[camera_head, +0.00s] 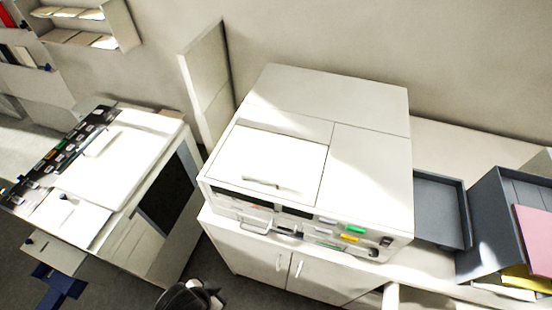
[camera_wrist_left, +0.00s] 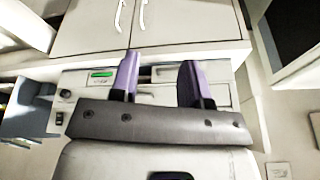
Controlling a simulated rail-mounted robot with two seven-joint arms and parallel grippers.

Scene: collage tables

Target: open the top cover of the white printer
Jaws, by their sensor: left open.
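The white printer (camera_head: 365,165) stands on a white cabinet in the middle of the head view. Its top cover (camera_head: 270,155) is the front-left panel with a small bar handle (camera_head: 262,182); it lies flat and shut. Coloured buttons line the printer's front. My left gripper (camera_wrist_left: 160,64) has two purple fingers, spread apart with nothing between them. In the left wrist view it is in front of the printer's button panel (camera_wrist_left: 75,85), which appears upside down. In the head view only a dark, rounded part of my arm shows at the bottom edge. My right gripper is not in view.
Cabinet doors (camera_head: 315,275) lie below the printer. A dark grey tray (camera_head: 440,185) and a grey organiser (camera_head: 490,225) with a pink folder (camera_head: 535,232) are at right. Another white machine (camera_head: 115,165) stands at left. A white upright panel (camera_head: 208,85) stands near the wall.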

